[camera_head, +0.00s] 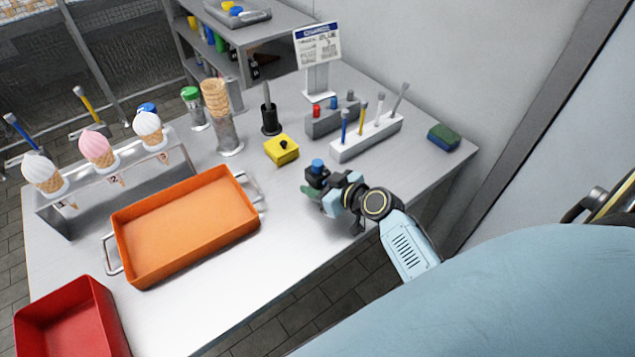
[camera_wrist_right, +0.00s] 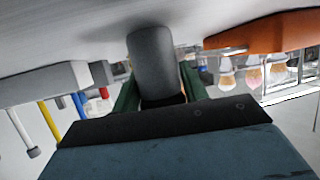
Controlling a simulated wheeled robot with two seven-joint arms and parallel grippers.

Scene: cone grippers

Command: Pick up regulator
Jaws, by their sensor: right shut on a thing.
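My right gripper (camera_head: 318,187) is over the table near its front edge, right of the orange tray. It is shut on a small dark piece with a blue top (camera_head: 317,166), which I take to be the regulator. In the right wrist view, a dark grey rounded cylinder (camera_wrist_right: 152,65) sits between the green fingers of the right gripper (camera_wrist_right: 157,92). Its lower part is hidden by the gripper body. I cannot tell whether the piece touches the table. My left gripper is not in view.
An orange tray (camera_head: 122,240) lies left of the gripper, with a red bin (camera_head: 70,315) at lower left. A yellow block (camera_head: 281,150), a white tool rack (camera_head: 368,138), a grey knob block (camera_head: 331,121) and a sponge (camera_head: 443,137) stand behind. Ice-cream cones fill a stand (camera_head: 120,195).

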